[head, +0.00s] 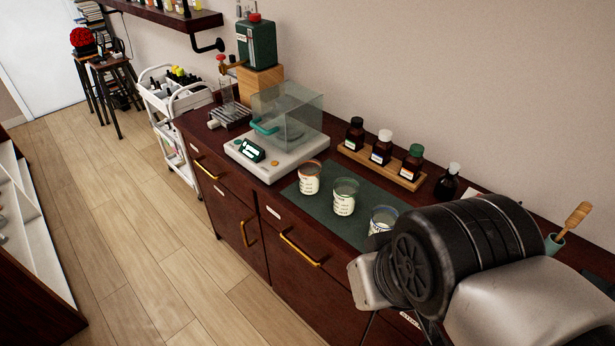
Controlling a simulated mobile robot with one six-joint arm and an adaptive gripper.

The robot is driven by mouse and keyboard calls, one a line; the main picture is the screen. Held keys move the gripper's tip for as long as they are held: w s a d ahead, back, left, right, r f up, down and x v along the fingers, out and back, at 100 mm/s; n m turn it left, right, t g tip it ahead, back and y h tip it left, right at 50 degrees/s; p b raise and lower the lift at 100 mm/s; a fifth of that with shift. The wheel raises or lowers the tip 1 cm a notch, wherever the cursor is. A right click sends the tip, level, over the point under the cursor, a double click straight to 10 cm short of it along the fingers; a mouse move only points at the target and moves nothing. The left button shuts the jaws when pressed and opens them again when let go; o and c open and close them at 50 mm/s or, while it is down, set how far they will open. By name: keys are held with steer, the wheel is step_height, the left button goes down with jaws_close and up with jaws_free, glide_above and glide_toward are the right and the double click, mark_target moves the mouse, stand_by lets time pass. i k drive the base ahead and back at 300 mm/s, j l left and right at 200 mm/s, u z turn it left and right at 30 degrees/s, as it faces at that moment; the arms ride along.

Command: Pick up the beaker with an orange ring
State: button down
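Three beakers stand upright in a row on a dark green mat (292,190) on the cabinet top. The beaker with an orange ring (309,179) is the left one, close to the balance. The beaker with a green ring (344,198) is in the middle. The beaker with a blue ring (382,219) is at the right, its lower part hidden by my arm. My arm fills the lower right of the head view, to the right of the beakers. My gripper itself does not show.
A balance (265,155) with a glass cover stands just left of the orange-ringed beaker. A wooden rack (352,155) with several brown bottles stands behind the beakers. A loose brown bottle (447,183) stands right of the rack. Gold handles (300,250) project from the cabinet front.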

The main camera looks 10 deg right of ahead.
mark_target(309, 168)
steer(key=z, duration=2.65)
steer(key=u, duration=2.55)
steer(key=i+u, duration=0.3)
steer(key=i+l+u, duration=0.1)
steer(key=i+u, duration=0.15)
steer(key=i, duration=0.05)
